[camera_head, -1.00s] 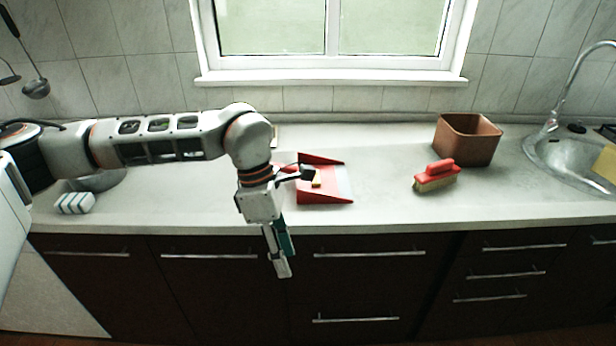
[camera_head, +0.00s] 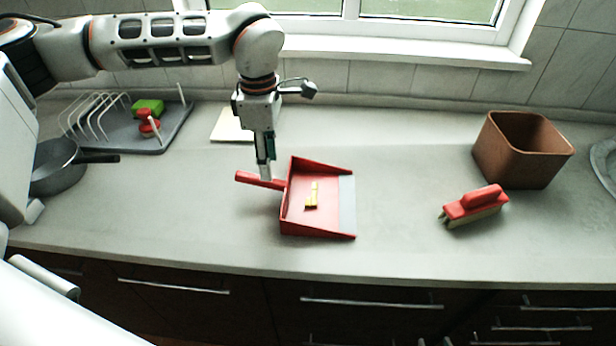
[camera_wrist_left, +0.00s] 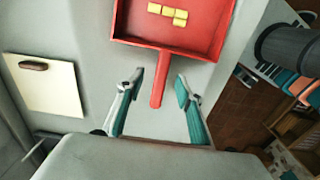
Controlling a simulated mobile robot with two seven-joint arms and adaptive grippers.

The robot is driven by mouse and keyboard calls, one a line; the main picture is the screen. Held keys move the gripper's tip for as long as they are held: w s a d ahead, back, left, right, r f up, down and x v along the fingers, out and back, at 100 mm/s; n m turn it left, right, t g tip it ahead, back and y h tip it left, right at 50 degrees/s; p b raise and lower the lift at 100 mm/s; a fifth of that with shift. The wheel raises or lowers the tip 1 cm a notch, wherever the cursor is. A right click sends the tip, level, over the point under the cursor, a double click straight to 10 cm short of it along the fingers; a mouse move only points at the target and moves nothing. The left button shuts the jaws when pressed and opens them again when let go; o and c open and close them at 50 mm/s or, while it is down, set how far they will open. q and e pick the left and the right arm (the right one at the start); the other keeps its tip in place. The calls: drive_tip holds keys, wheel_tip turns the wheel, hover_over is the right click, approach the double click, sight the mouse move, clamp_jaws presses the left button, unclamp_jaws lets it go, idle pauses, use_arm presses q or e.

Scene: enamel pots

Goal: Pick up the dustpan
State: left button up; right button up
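The red dustpan (camera_head: 330,222) lies on the grey counter with its handle (camera_head: 257,180) pointing left and several yellow pieces (camera_head: 312,195) in its pan. In the left wrist view the dustpan (camera_wrist_left: 200,40) is at the top, its handle (camera_wrist_left: 158,88) reaching down between the fingers. My left gripper (camera_head: 265,172) points down above the handle in the head view. In the left wrist view the left gripper (camera_wrist_left: 160,84) is open, one finger on each side of the handle, with gaps showing. My right gripper is not in view.
A red brush (camera_head: 474,206) and a brown bin (camera_head: 522,150) stand to the right. A dish rack (camera_head: 172,128) and a dark pan (camera_head: 55,165) are at the left. A pale board (camera_head: 230,124) lies behind the gripper. The counter in front of the dustpan is clear.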

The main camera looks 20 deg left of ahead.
sight(273, 186)
use_arm(q)
drive_tip(key=shift+f, duration=0.4)
drive_tip(key=shift+s+d+f, duration=0.1)
drive_tip(key=shift+s+f, duration=0.05)
drive_tip(key=shift+f, duration=0.45)
drive_tip(key=shift+s+f, duration=0.1)
drive_tip(key=shift+f, duration=0.5)
drive_tip(key=shift+w+d+f, duration=0.1)
drive_tip(key=shift+f, duration=1)
drive_tip(key=shift+d+f, duration=0.1)
drive_tip(key=shift+f, duration=1)
clamp_jaws()
